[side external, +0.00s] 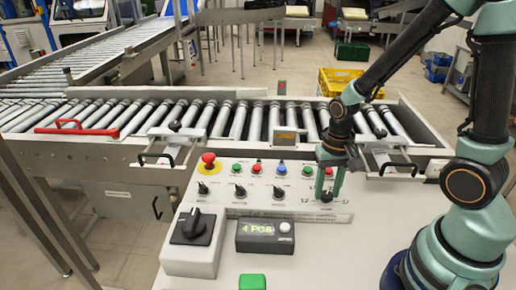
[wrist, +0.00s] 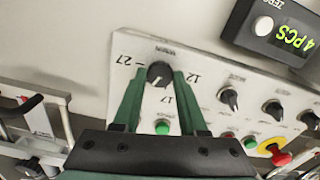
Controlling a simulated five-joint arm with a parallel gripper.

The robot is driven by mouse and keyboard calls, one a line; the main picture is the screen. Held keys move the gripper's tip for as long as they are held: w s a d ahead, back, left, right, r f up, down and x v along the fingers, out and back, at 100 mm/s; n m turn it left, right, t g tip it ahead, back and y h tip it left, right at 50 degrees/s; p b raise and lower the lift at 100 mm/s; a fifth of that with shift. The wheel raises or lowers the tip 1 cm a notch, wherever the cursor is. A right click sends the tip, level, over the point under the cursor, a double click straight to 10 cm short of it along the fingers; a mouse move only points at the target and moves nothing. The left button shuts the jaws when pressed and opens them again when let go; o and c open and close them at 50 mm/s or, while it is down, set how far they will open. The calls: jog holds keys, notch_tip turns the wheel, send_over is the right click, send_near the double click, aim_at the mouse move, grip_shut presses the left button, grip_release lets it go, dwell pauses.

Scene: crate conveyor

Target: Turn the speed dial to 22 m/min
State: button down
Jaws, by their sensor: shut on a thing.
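The speed dial (wrist: 160,72) is a round black knob on the grey panel in the wrist view, with the numbers 27, 17 and 12 readable around it. Its pale pointer mark faces roughly down, toward the 17 side. The 22 is not visible, and my left finger covers part of the scale. My gripper (wrist: 159,78) has its green fingers on either side of the knob, shut on it. In the side view my gripper (side external: 329,190) reaches down to the right end of the panel, and its fingers largely hide the dial.
The panel (side external: 268,206) carries more black knobs, coloured buttons and a red emergency stop (side external: 208,160) left of my gripper. A counter (side external: 265,236) reading 4 PCS and a large black rotary switch (side external: 194,227) stand in front. The roller conveyor (side external: 235,120) runs behind.

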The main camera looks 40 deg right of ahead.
aim_at(327, 194)
jog(key=shift+m, duration=0.5)
jog(key=shift+c, duration=2.2)
grip_release()
jog(key=shift+r, duration=0.1)
notch_tip(327, 194, up, 12)
